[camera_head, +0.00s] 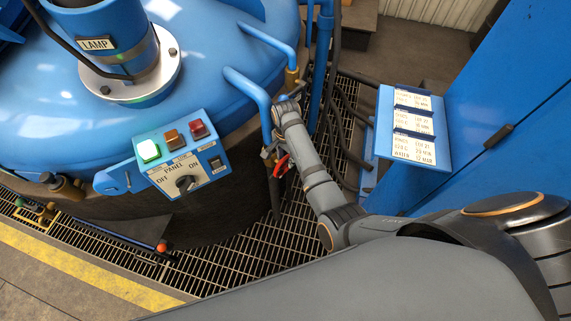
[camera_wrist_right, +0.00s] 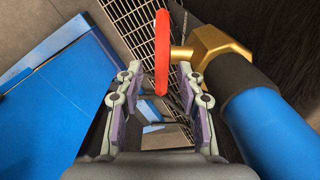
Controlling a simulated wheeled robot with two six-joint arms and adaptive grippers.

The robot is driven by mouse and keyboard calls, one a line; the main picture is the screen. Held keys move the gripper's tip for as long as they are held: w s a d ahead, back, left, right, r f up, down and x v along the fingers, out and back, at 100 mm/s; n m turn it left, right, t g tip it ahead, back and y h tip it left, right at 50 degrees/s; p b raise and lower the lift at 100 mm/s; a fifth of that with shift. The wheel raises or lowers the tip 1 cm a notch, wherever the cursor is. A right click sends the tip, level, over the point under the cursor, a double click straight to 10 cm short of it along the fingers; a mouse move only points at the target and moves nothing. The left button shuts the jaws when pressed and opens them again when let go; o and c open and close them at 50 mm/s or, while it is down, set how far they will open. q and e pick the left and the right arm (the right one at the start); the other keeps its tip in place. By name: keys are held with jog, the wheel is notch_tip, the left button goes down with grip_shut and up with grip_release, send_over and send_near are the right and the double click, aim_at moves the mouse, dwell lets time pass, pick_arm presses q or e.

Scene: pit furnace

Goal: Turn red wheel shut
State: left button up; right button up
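The red wheel (camera_wrist_right: 162,48) shows nearly edge-on in the right wrist view, on a brass valve (camera_wrist_right: 218,55) on a blue pipe with a dark sleeve. My right gripper (camera_wrist_right: 161,82) is open, with a finger on each side of the wheel's near rim. I see gaps on both sides, so it does not look gripped. In the head view, a small part of the red wheel (camera_head: 281,166) shows beside my right gripper (camera_head: 268,153), and the rest is hidden by the gripper and wrist. My left gripper is not in view.
A blue furnace vessel (camera_head: 215,45) with a control panel (camera_head: 182,163) stands at left. Blue pipes and dark hoses run close to my right arm. A card board (camera_head: 412,128) and blue cabinet (camera_head: 500,110) stand at right. Metal grating (camera_head: 240,265) covers the floor.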

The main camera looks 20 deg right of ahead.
aim_at(286, 165)
notch_tip(286, 165, down, 6)
jog(key=shift+r, duration=0.25)
jog(key=shift+f, duration=0.15)
jog(key=shift+c, duration=0.3)
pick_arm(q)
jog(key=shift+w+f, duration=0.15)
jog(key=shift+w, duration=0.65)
pick_arm(e)
grip_shut()
